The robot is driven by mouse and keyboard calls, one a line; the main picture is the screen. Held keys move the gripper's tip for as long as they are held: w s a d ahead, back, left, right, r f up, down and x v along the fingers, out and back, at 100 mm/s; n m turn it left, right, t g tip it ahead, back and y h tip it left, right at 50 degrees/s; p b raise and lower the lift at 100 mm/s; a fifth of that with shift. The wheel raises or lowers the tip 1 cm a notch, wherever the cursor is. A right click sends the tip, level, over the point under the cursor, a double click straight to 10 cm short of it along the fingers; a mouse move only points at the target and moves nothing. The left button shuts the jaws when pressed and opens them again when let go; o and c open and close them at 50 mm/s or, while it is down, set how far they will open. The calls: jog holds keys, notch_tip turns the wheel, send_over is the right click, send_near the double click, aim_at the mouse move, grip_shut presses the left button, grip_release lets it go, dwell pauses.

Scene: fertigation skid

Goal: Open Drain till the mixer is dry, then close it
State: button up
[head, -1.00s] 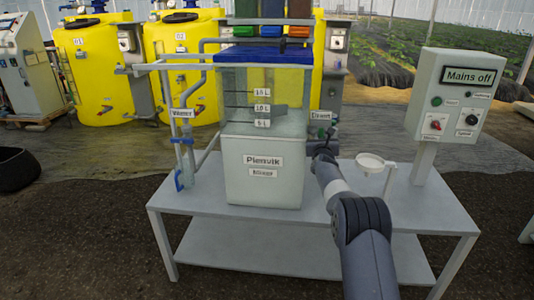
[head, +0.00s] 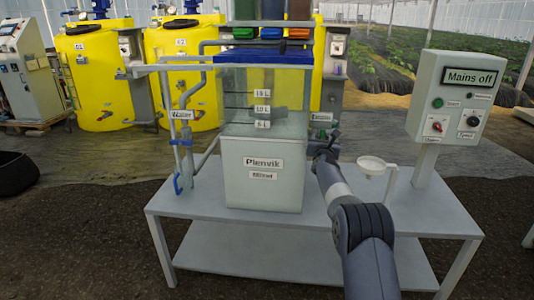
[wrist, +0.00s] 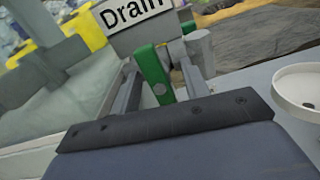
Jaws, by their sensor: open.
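The Plenvik mixer (head: 262,190) stands on the bench, with a clear upper part marked in litres and a blue lid. The Drain label (head: 321,117) is on the mixer's right side and reads clearly in the wrist view (wrist: 133,10). Below it is a green drain handle (wrist: 152,73), nearly upright and slightly tilted. My gripper (head: 325,150) is open at the drain, with its fingers (wrist: 160,88) on either side of the handle. I cannot tell whether they touch it.
A small white cup (head: 371,164) on a stand is close to the right of my arm. A control box (head: 449,97) reading "Mains off" stands at the bench's right. The Water pipe with blue handles (head: 178,184) is left of the mixer. Yellow tanks (head: 95,85) stand behind.

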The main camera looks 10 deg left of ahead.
jog(key=s+b, duration=0.7)
jog(key=b, duration=0.3)
dwell(0.5)
jog(key=w+p, duration=0.7)
jog(key=p, duration=0.3)
dwell(0.7)
jog(key=shift+s+f, duration=0.1)
